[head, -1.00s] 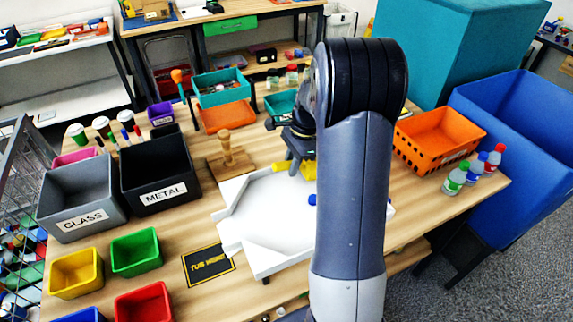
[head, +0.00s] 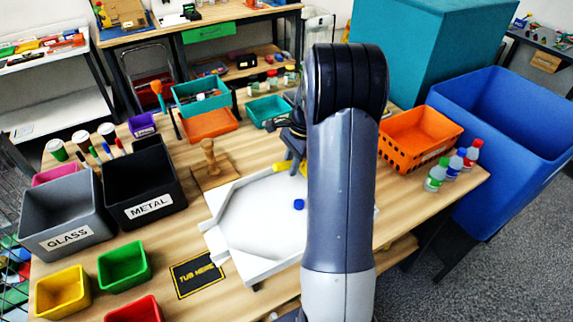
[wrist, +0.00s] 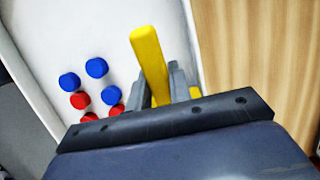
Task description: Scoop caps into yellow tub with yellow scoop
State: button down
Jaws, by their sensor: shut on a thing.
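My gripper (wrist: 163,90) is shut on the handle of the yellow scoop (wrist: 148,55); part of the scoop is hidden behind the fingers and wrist. In the head view, a bit of the scoop (head: 281,167) shows beside my arm at the white tray's far side. Blue caps (wrist: 96,67) and red caps (wrist: 80,100) lie in the white tray (wrist: 58,28), left of my gripper in the wrist view. One blue cap (head: 298,204) shows in the head view; my arm hides others. The yellow tub (head: 62,291) stands at the table's front left, apart from the tray.
The "TUB HERE" mat (head: 197,275) is bare, left of the tray. Green (head: 124,267) and red (head: 133,308) tubs stand near the yellow one. A wooden stamp-like block (head: 209,168) stands behind the tray. An orange basket (head: 419,138) and bottles (head: 452,168) are at right.

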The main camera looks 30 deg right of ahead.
jog(key=shift+d, duration=0.25)
jog(key=h, duration=0.1)
jog(key=a+h+b, duration=0.1)
jog(key=shift+h, duration=0.3)
jog(key=shift+a+r+h+b, duration=0.1)
jog(key=shift+a+h+b, duration=0.05)
jog(key=shift+h+b, duration=0.45)
jog(key=shift+a+r+h+b, duration=0.15)
jog(key=shift+h+b, duration=0.25)
jog(key=shift+h, duration=0.3)
jog(key=shift+h, duration=0.3)
jog(key=shift+r, duration=0.1)
jog(key=shift+a+p+v, duration=0.2)
jog(key=shift+p+v, duration=1.1)
jog(key=shift+v, duration=1.05)
jog(key=shift+a+p+v, duration=0.15)
jog(key=shift+p+v, duration=1.15)
jog(key=shift+v, duration=1.1)
